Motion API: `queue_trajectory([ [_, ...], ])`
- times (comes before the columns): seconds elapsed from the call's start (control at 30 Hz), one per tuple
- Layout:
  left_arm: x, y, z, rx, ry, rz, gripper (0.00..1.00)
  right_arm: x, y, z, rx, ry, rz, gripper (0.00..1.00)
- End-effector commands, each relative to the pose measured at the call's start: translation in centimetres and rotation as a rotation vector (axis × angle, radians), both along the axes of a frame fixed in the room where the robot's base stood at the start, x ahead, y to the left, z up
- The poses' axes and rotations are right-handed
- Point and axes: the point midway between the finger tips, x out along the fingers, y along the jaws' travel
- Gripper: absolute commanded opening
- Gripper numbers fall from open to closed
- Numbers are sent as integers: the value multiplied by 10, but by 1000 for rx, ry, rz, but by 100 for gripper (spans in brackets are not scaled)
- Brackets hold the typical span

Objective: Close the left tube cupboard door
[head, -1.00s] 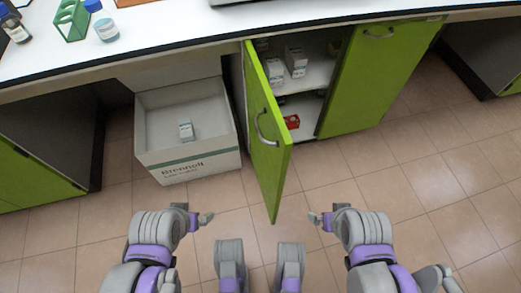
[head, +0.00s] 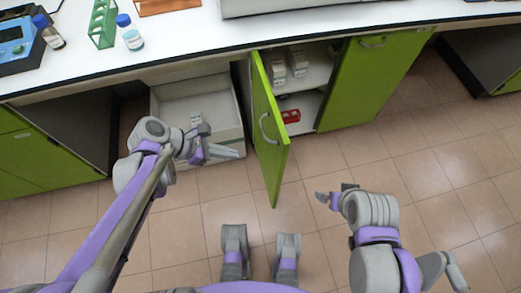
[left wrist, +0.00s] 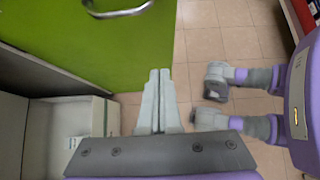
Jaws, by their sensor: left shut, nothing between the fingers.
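The left tube cupboard door (head: 268,145) is green with a curved metal handle (head: 266,128). It stands wide open, sticking out from the cupboard toward me. My left gripper (head: 238,153) is shut and empty, to the left of the door near its outer side, apart from it in the head view. In the left wrist view the closed fingers (left wrist: 158,80) point toward the green door (left wrist: 110,45), with the handle (left wrist: 118,8) at the top. My right gripper (head: 322,197) is to the right of the door, low over the floor; its fingers are too small to read.
The right cupboard door (head: 370,80) is closed. White boxes (head: 298,62) and a red box (head: 290,116) are inside the open cupboard. The tiled floor (head: 440,170) at right is clear.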

Motion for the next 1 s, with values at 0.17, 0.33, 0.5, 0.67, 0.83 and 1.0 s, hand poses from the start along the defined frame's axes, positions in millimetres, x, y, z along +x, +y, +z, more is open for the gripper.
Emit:
queue_trajectory([
  [0.17, 4, -16, -19, -2, 3, -4, 0, 0, 0, -10, 0, 4, 0, 100],
  [0.33, 13, -41, -45, -2, 2, -6, 0, 1, 0, -23, 0, 8, 0, 100],
  [0.5, 21, -64, -71, 0, 1, -6, 0, 2, 0, -35, 0, 12, 0, 100],
  [0.67, 28, -88, -71, -1, 1, -6, 0, 2, 0, -37, 0, 13, 0, 100],
  [0.83, 33, -101, -71, 1, 0, -3, 0, 2, 0, -38, 0, 13, 0, 100],
  [1.0, 35, -104, -70, 1, 0, -1, 0, 2, 0, -38, 0, 13, 0, 100],
])
